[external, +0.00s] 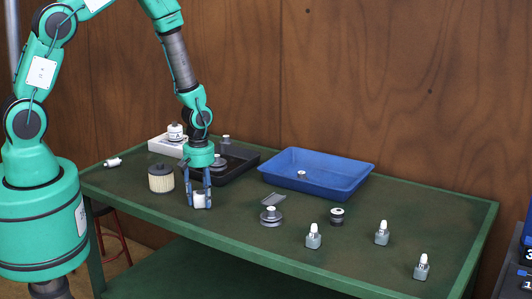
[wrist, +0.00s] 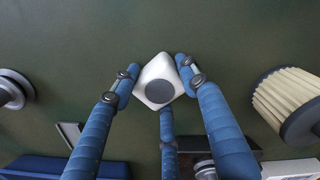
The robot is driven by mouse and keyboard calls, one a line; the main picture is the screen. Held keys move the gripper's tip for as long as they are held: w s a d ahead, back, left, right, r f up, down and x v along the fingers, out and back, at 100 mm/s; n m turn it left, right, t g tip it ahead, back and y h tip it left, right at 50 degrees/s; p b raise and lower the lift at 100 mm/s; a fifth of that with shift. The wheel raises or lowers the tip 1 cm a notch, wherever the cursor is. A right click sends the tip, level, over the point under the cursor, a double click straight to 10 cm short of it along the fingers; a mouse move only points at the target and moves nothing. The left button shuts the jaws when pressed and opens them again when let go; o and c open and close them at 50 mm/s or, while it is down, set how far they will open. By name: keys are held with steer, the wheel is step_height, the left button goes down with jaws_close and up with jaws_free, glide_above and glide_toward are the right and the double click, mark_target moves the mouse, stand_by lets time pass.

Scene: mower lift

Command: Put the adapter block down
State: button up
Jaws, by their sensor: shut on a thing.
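The adapter block (external: 200,201) is a small white block held low over the green table (external: 260,251). In the wrist view the adapter block (wrist: 148,77) shows a white, rounded-corner face with a dark grey disc in its middle. My gripper (external: 199,194) points down and is shut on the block. In the wrist view, blue fingers of my gripper (wrist: 160,84) press on it from left, right and below. The block's underside is hidden, and I cannot tell whether it touches the tabletop.
A pleated filter (external: 161,179) stands just left of my gripper. Behind are a black tray (external: 246,164) and a white tray (external: 158,145); a blue tray (external: 318,184) is at the back right. A pulley (external: 271,217) and several small parts stand to the right. Table in front is clear.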

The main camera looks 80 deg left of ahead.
mark_target(201, 193)
steer(key=shift+f, duration=0.15)
steer(key=o, duration=1.2)
steer(key=shift+o, duration=0.2)
step_height(201, 193, up, 12)
steer(key=p, duration=0.1)
steer(key=shift+r, duration=0.2)
stand_by(0.5)
